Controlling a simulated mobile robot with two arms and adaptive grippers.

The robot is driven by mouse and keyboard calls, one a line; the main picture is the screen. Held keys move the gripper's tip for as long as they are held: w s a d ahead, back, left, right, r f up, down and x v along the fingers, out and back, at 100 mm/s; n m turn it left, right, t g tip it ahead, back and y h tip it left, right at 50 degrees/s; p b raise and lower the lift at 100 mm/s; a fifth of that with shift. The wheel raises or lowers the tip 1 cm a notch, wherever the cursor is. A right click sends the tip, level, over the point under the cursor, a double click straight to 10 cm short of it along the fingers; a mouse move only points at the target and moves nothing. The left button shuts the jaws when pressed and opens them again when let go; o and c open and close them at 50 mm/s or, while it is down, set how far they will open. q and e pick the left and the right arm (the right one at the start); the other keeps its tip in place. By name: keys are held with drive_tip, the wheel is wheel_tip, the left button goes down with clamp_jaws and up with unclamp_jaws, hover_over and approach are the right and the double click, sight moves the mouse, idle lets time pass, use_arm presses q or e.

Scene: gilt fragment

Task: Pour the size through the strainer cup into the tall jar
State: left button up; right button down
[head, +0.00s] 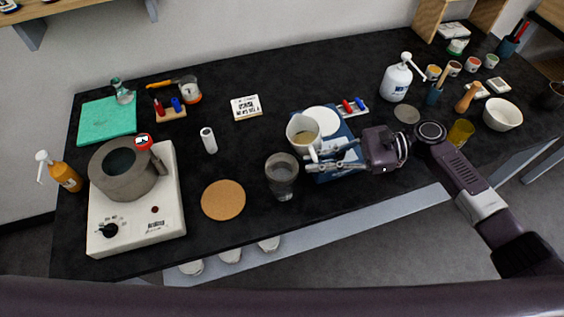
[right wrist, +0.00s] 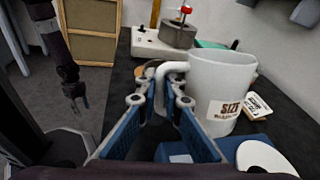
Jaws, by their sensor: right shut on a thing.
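A white mug (head: 301,146) with tan liquid inside stands roughly upright in the head view. My right gripper (head: 318,158) is shut on the mug's handle (right wrist: 172,68), reaching from the right. A tall grey see-through vessel (head: 282,179) stands just left of and nearer than the mug, apart from it. Its wider upper part looks like the strainer cup on the tall jar, but I cannot separate the two clearly. My left gripper (right wrist: 75,92) hangs far off at left in the right wrist view; its jaws are too small to judge.
A blue pad (head: 343,165) with a white disc (head: 322,120) lies by the mug. A cork mat (head: 223,200) lies left of the vessel. A hotplate (head: 160,225) with a grey pot (head: 122,180) is farther left. The black table is clear between cork mat and vessel.

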drive_tip(key=n+t+h+p, duration=0.1)
drive_tip(key=h+p, duration=0.1)
drive_tip(key=s+a+r+n+t+h+p, duration=0.1)
drive_tip(key=p, duration=0.1)
drive_tip(key=n+t+h+p, duration=0.1)
drive_tip(key=n+h+p, duration=0.1)
drive_tip(key=shift+s+a+r+t+h+p, duration=0.3)
drive_tip(key=shift+s, duration=0.05)
idle(0.4)
drive_tip(key=shift+f+t+h, duration=0.2)
drive_tip(key=shift+t+h, duration=0.1)
drive_tip(key=shift+r+n+t+h, duration=0.15)
drive_tip(key=shift+n+t+h, duration=0.15)
idle(0.3)
drive_tip(key=shift+w+d, duration=0.1)
drive_tip(key=shift+w, duration=0.05)
